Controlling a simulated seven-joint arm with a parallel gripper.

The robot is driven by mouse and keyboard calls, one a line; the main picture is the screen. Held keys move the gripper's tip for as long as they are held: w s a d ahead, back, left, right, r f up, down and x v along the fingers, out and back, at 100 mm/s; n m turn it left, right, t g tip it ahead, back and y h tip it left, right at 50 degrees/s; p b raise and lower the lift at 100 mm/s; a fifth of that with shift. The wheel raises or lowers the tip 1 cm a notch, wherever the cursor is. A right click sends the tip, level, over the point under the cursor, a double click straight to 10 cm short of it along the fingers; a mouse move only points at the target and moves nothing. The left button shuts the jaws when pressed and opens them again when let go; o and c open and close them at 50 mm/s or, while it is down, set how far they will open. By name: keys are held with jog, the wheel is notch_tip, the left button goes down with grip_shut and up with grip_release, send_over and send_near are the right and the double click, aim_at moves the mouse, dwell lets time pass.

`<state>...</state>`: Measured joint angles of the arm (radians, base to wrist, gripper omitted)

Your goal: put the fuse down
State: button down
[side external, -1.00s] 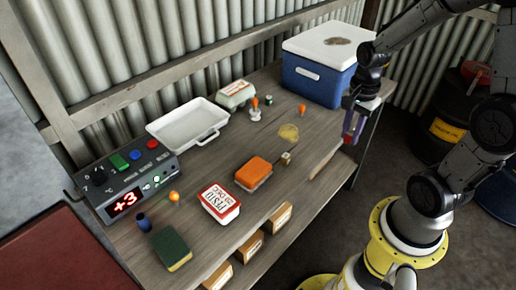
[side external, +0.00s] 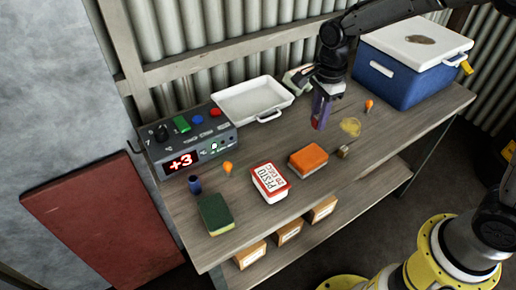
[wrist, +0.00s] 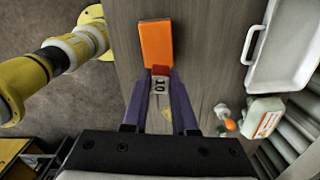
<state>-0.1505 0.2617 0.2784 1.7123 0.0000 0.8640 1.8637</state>
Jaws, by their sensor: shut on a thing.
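My gripper (side external: 320,122) is over the wooden bench, between the orange-topped tub and the white tray, with its purple fingers pointing down. In the wrist view my gripper (wrist: 160,80) is shut on the fuse (wrist: 160,71), a small red piece with a pale part marked 10. The fuse sits between the fingertips.
The orange-topped tub (side external: 308,158), a small cube (side external: 343,151), a yellow patch (side external: 350,127) and an orange bulb-like piece (side external: 369,104) are near.

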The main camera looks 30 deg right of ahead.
jog(key=a+f+n, duration=0.2)
jog(key=a, duration=0.4)
send_over(257, 149)
notch_tip(257, 149, down, 9)
jog(key=shift+s+d+f, duration=0.1)
jog(key=shift+f, duration=1.65)
jog(key=shift+f, duration=0.2)
jog(key=c, duration=0.7)
grip_release()
jog(key=shift+r, duration=0.1)
